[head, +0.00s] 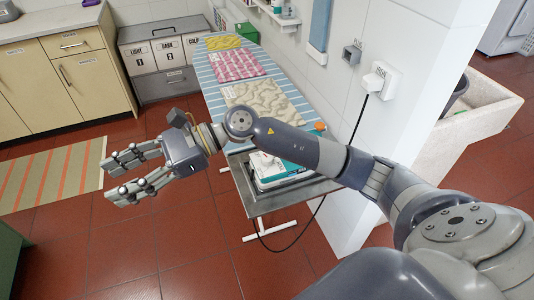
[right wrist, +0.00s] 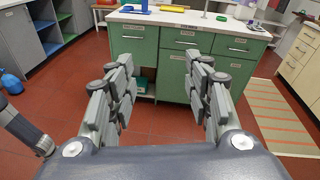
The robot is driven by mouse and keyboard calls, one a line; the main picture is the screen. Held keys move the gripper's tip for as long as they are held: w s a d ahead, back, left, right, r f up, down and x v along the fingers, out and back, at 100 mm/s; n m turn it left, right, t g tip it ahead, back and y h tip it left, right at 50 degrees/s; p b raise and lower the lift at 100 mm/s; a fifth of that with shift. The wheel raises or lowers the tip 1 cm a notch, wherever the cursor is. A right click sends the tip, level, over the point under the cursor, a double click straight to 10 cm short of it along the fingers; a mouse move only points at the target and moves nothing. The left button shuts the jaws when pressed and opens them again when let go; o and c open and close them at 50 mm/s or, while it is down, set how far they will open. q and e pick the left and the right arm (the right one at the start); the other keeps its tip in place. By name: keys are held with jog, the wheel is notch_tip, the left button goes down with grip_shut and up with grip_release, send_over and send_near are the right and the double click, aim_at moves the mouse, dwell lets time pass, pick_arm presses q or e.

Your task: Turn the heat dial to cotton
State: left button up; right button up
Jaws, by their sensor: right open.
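A white and teal appliance, seemingly the iron (head: 278,172), rests on the grey metal end (head: 262,204) of the ironing board (head: 222,108). My right forearm crosses in front of it and hides part of it. I cannot make out the heat dial or its markings. My right gripper (head: 108,178) is open and empty, left of the board over the red floor and pointing away from the iron. In the right wrist view the open fingers (right wrist: 163,78) face a green cabinet, with nothing between them. My left gripper is not in view.
Yellow (head: 223,42), pink (head: 234,65) and beige (head: 262,98) cloths lie on the board. A black cord (head: 356,127) hangs from the wall socket (head: 379,80). The green cabinet (right wrist: 178,60) stands across the floor. A striped rug (head: 52,178) lies at left.

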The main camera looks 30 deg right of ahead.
jog(key=w+d+f+n+g+h, duration=0.1)
jog(key=w+d+f+n+h, duration=0.1)
jog(key=d+f+n+h, duration=0.35)
jog(key=g+h, duration=0.1)
jog(key=h, duration=1)
send_over(267, 157)
jog(key=shift+n+y, duration=0.25)
jog(key=shift+n, duration=0.1)
notch_tip(267, 157, down, 11)
jog(key=p, duration=0.2)
jog(key=shift+s+f+p, duration=0.1)
jog(key=shift+p, duration=0.2)
jog(key=shift+c, duration=0.3)
jog(key=c, duration=1)
